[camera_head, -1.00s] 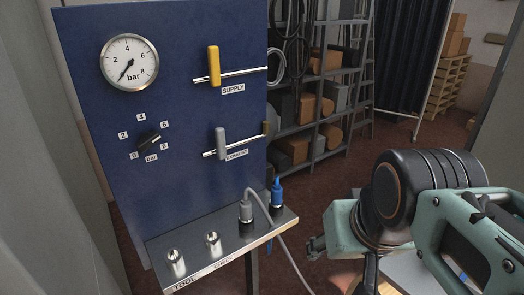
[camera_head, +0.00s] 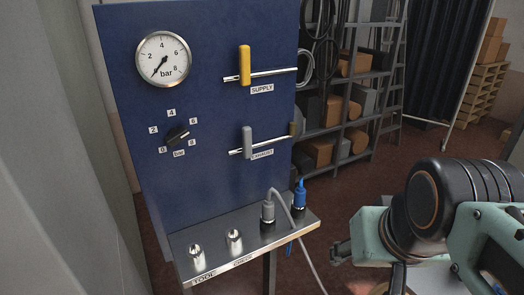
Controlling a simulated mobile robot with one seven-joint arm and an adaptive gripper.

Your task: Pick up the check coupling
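A narrow shelf (camera_head: 297,230) at the foot of a blue panel carries several fittings. Two short silver couplings stand upright on it, a front-left one (camera_head: 196,256) near the "TOOL" label and a second one (camera_head: 234,241). The label by the second is too small to read surely. A grey connector (camera_head: 268,212) with a grey hose and a blue connector (camera_head: 300,196) stand farther right. I cannot tell for sure which is the check coupling. My teal and black arm is at the lower right, with a dark end part (camera_head: 341,252) right of the shelf, apart from it. Its fingers are not clear.
The blue panel (camera_head: 215,110) bears a pressure gauge (camera_head: 163,60), a dial (camera_head: 177,136), a yellow supply lever (camera_head: 244,66) and a grey exhaust lever (camera_head: 247,141). The grey hose (camera_head: 310,255) hangs off the shelf's right side. Storage racks stand behind.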

